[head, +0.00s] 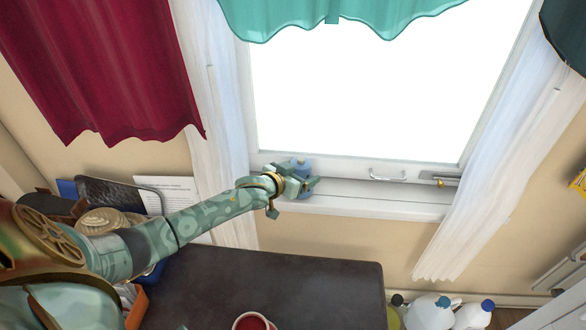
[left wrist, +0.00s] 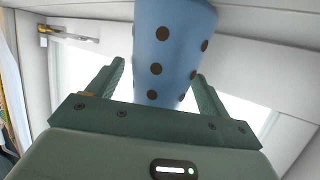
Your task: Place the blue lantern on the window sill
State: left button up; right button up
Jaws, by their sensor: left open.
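The blue lantern (head: 301,165) is at the left part of the white window sill (head: 385,200), close to the window frame, and appears to stand on it. In the left wrist view the lantern (left wrist: 172,50) is blue with dark round spots, and its far end runs out of the top of the picture. My left gripper (head: 309,184) is open at the lantern, with one finger on either side of it. The gripper (left wrist: 158,85) shows a gap beside the lantern at the left finger. Contact at the right finger is unclear. My right gripper is out of view.
White side curtains hang left (head: 222,130) and right (head: 500,170) of the window. A dark table (head: 270,285) with a red cup (head: 254,322) stands below. Several bottles (head: 430,312) stand on the floor at right. The sill right of the lantern is clear.

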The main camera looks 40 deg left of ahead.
pick_arm(q)
jog(key=p+v, duration=0.5)
jog(key=v, duration=0.7)
jog(key=shift+p, duration=0.35)
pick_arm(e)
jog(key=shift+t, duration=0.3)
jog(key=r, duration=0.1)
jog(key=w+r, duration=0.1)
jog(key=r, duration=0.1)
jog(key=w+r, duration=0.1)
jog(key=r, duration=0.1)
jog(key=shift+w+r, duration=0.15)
pick_arm(q)
jog(key=shift+a+r, duration=0.1)
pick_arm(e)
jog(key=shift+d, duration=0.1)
